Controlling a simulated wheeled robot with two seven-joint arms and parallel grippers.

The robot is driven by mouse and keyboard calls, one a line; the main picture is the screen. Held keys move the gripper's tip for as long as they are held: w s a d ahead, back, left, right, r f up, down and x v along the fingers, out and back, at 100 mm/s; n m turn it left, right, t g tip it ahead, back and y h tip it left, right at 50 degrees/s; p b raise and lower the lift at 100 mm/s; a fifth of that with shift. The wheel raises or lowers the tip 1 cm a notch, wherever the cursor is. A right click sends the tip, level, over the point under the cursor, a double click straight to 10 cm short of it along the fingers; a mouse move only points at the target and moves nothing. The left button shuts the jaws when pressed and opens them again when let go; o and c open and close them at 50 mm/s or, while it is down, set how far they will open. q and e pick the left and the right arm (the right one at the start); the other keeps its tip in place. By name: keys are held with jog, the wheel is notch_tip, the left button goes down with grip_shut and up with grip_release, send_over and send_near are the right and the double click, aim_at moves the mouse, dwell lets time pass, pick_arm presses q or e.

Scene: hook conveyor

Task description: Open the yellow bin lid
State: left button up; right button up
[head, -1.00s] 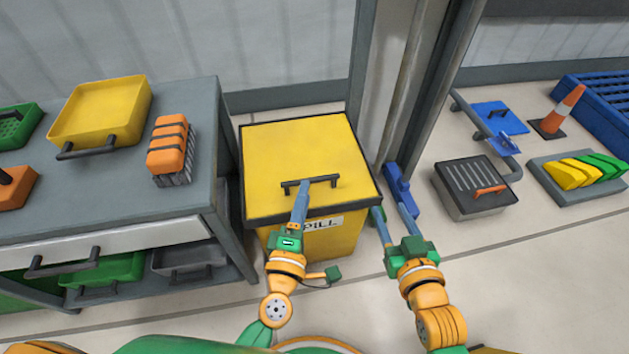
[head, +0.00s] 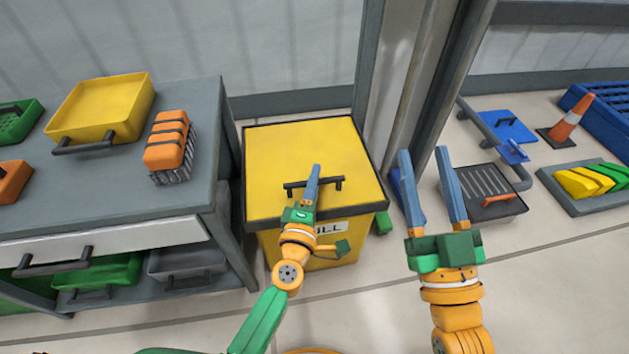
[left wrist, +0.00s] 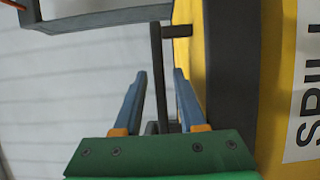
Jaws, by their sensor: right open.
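The yellow bin (head: 345,247) stands on the floor in the middle of the head view, with a label on its front. Its yellow lid (head: 290,150) lies flat and closed, with a dark rim and a black bar handle (head: 334,183) near the front edge. My left gripper (head: 314,170) is at the handle. In the left wrist view its two fingers (left wrist: 160,75) are apart, with the dark handle bar (left wrist: 156,50) in the gap between them. My right gripper (head: 424,152) is open, empty and raised to the right of the bin.
A grey workbench (head: 205,175) with a yellow tray (head: 100,110) and an orange brush-like block (head: 168,145) stands close on the left. A grey post (head: 420,90) rises behind the bin's right side. Floor is clear in front at right.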

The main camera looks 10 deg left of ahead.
pick_arm(q)
grip_shut()
dwell(1.2)
